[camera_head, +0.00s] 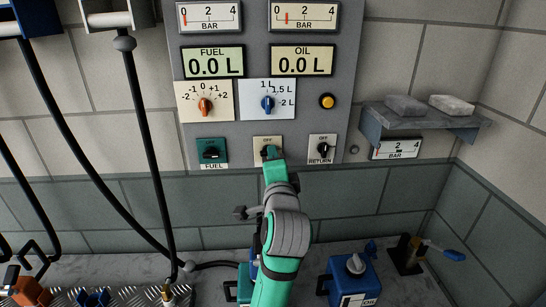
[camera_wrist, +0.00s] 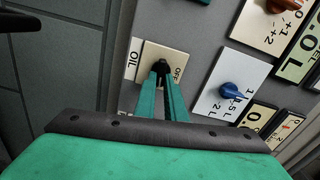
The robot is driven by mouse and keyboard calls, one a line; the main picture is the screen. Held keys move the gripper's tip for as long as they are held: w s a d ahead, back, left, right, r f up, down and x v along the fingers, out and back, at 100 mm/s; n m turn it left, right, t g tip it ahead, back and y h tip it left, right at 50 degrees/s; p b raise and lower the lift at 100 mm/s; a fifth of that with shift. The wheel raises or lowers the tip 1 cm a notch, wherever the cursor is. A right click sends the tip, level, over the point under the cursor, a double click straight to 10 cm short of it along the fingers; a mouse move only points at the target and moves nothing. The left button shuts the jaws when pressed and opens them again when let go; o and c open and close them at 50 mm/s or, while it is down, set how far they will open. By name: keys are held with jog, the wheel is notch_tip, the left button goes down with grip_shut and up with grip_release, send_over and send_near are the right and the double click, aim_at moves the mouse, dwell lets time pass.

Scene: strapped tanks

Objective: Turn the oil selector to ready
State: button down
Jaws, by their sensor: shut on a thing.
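The oil selector (camera_head: 262,141) is a small cream plate in the lower row of the grey wall panel, between the fuel and return selectors. In the wrist view its plate (camera_wrist: 149,55) appears turned sideways, with OIL and OFF printed on it and a dark knob (camera_wrist: 163,66) in the middle. My gripper (camera_head: 271,155) is at the plate from below; in the wrist view its green fingers (camera_wrist: 163,80) are closed on the knob. The fingers and hand hide most of the knob, so I cannot tell which way it points.
The fuel selector (camera_head: 211,151) is just left and the return selector (camera_head: 323,149) just right. Above are the blue-knobbed litre dial (camera_head: 267,103) and a yellow button (camera_head: 327,101). A shelf (camera_head: 420,118) juts out at right. A blue oil tank (camera_head: 354,280) stands below; black hoses hang left.

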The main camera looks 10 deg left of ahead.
jog(key=shift+f+m, duration=0.15)
jog(key=shift+m, duration=0.65)
jog(key=c, duration=1.8)
grip_release()
jog(key=s, duration=0.3)
jog(key=s+d, duration=0.1)
jog(key=s, duration=0.3)
jog(key=s+d, duration=0.1)
jog(key=s, duration=0.2)
jog(key=shift+s+d, duration=0.1)
jog(key=shift+s, duration=0.25)
